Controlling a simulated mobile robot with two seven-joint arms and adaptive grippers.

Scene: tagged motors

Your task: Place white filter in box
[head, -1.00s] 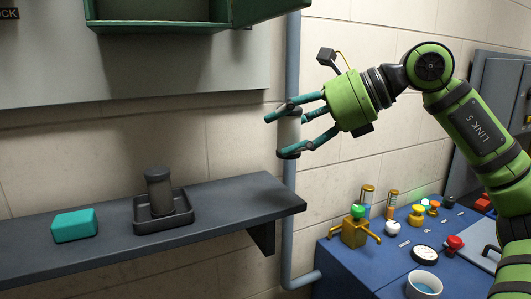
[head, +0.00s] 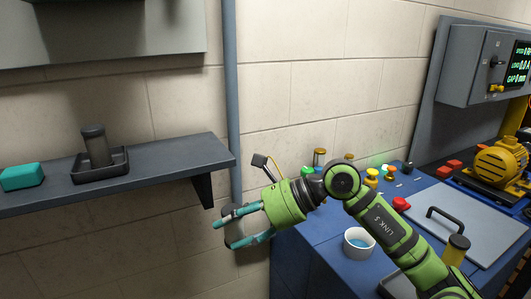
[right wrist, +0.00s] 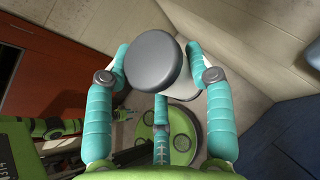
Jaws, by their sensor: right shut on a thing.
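My right gripper (head: 238,232) is in the middle of the head view, low in front of the wall and to the right of the shelf end. Its teal fingers are shut around the white filter, which they mostly hide in the head view. In the right wrist view the filter shows a round grey end cap (right wrist: 152,60) and part of its white body (right wrist: 186,82) between the fingers (right wrist: 165,85). It is held clear of the shelf. No box that I can make out for certain is in the current views.
A wall shelf (head: 160,161) at the left holds a teal block (head: 22,177) and a dark cylinder (head: 96,146) in a black tray (head: 100,171). A vertical pipe (head: 231,90) runs behind my gripper. The blue bench (head: 305,245) carries a white cup (head: 359,243) and a yellow motor (head: 500,160).

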